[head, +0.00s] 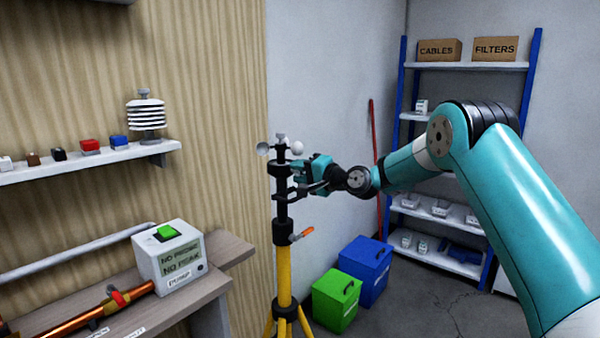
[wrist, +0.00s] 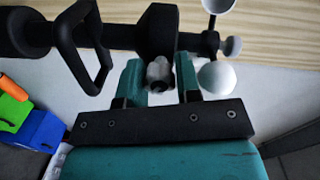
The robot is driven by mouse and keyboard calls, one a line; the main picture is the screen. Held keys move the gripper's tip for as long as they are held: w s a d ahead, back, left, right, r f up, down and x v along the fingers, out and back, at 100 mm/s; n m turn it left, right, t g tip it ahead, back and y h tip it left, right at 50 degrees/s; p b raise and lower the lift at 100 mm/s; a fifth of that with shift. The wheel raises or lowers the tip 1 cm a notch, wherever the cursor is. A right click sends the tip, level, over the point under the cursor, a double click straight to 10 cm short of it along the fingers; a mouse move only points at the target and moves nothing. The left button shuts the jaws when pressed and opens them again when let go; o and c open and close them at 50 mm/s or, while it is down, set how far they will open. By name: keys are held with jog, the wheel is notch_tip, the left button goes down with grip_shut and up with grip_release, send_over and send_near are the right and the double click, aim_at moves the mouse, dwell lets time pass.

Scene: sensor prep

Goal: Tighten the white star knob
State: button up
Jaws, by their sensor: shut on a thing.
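The white star knob (wrist: 158,70) sits on the side of a black housing (wrist: 157,30) in the wrist view. The teal fingers of my gripper (wrist: 160,80) stand on either side of it and are shut on it. In the head view my gripper (head: 299,172) is at the upper part of a mast on a yellow tripod (head: 285,277). The knob is hidden behind the fingers there.
Pale round cups (head: 297,148) stick out near the mast top, close to my gripper. An orange-handled lever (head: 302,232) is lower on the mast. Green (head: 336,300) and blue (head: 364,266) boxes stand on the floor. A bench with a white pump box (head: 170,264) is at left.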

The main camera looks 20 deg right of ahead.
jog(key=o, duration=0.9)
jog(key=b+v, duration=0.5)
jog(key=v, duration=1.2)
jog(key=shift+s+d+f, duration=0.15)
jog(key=shift+s, duration=0.05)
